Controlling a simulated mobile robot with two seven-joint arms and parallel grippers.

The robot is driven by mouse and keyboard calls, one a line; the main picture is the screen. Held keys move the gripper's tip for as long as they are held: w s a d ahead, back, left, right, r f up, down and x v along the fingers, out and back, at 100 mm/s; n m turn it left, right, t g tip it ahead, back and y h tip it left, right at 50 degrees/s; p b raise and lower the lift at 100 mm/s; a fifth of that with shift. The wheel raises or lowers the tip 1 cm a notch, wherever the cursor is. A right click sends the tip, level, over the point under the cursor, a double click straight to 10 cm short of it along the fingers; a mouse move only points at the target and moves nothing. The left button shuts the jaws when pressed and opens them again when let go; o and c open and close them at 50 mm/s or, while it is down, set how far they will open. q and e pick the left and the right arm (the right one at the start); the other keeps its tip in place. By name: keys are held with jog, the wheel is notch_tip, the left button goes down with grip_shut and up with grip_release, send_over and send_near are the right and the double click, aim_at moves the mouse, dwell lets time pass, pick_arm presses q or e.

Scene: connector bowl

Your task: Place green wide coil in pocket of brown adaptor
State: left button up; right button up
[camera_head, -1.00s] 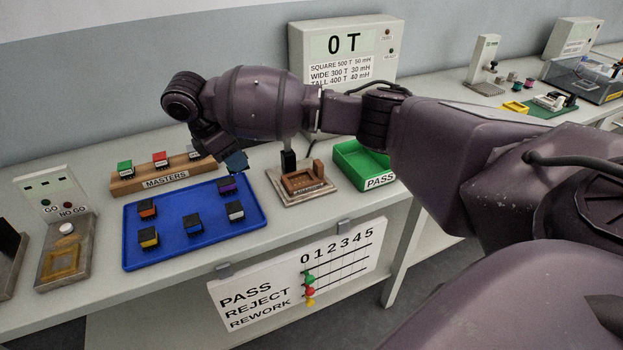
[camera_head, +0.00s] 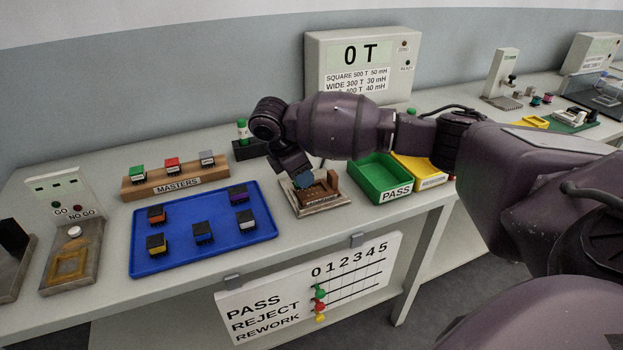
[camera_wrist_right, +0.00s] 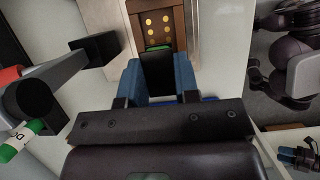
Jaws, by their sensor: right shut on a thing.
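The brown adaptor (camera_head: 331,184) stands on a pale base plate on the bench, between the blue tray and the green bin. In the right wrist view, its pocket floor (camera_wrist_right: 160,25) shows several gold contacts. My right gripper (camera_head: 303,181) is over the adaptor's left part, with its blue fingers pointing down. In the right wrist view, these fingers (camera_wrist_right: 158,70) are shut on the green wide coil (camera_wrist_right: 158,47), a black block with a green edge. The coil is at the pocket's near side; I cannot tell whether it touches the adaptor.
The blue tray (camera_head: 180,262) holds several coloured coils. The masters block (camera_head: 160,190) is behind it. The green PASS bin (camera_head: 372,170) and a yellow bin (camera_head: 425,172) stand to the right. A meter reading 0 T (camera_head: 335,50) is behind.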

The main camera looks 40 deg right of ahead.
jog(key=d+f, duration=0.2)
jog(key=shift+s+d+f+b, duration=0.15)
jog(key=shift+s+d+b, duration=0.15)
jog(key=shift+s+d, duration=0.05)
jog(key=shift+a, duration=0.1)
jog(key=o, duration=0.9)
jog(key=p+v, duration=0.2)
jog(key=v, duration=0.8)
jog(key=shift+r, duration=0.35)
jog(key=shift+w+a+r, duration=0.1)
jog(key=shift+a+r, duration=0.1)
jog(key=shift+r, duration=0.2)
jog(key=shift+a+r, duration=0.2)
jog(key=shift+r, duration=0.15)
